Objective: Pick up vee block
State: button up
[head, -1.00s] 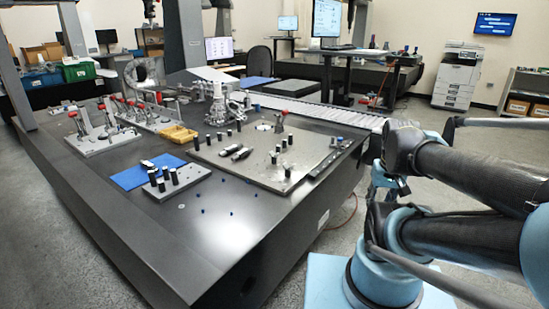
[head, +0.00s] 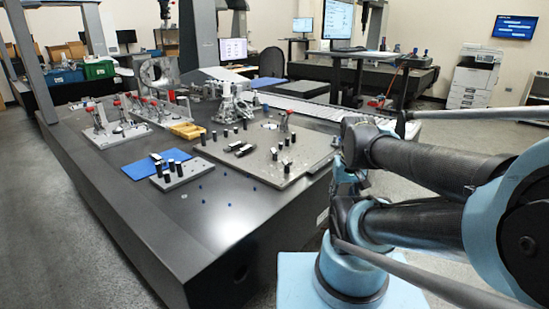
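I cannot tell for sure which item is the vee block. Small dark and silver blocks (head: 241,149) lie on the grey fixture plate (head: 285,172) on the big dark table. Another small dark and silver piece (head: 156,158) lies at the edge of a blue mat (head: 143,167). My arm is folded at the right of the view, beside the table's right side and apart from these blocks. My gripper's fingers cannot be made out.
A small plate with black pins (head: 178,176), a yellow tray (head: 188,130) and red-handled clamps (head: 122,125) share the dark table (head: 205,230). Its near end is mostly clear. Grey floor (head: 75,255) lies open to the left. A printer (head: 474,75) stands far right.

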jog(key=r, duration=0.2)
notch_tip(320, 180, up, 15)
jog(key=n+g, duration=0.2)
jog(key=n, duration=0.1)
send_over(275, 152)
jog(key=f, duration=1.2)
jog(key=shift+s, duration=0.2)
jog(key=shift+w+f, duration=0.15)
jog(key=shift+f, duration=2.5)
grip_shut()
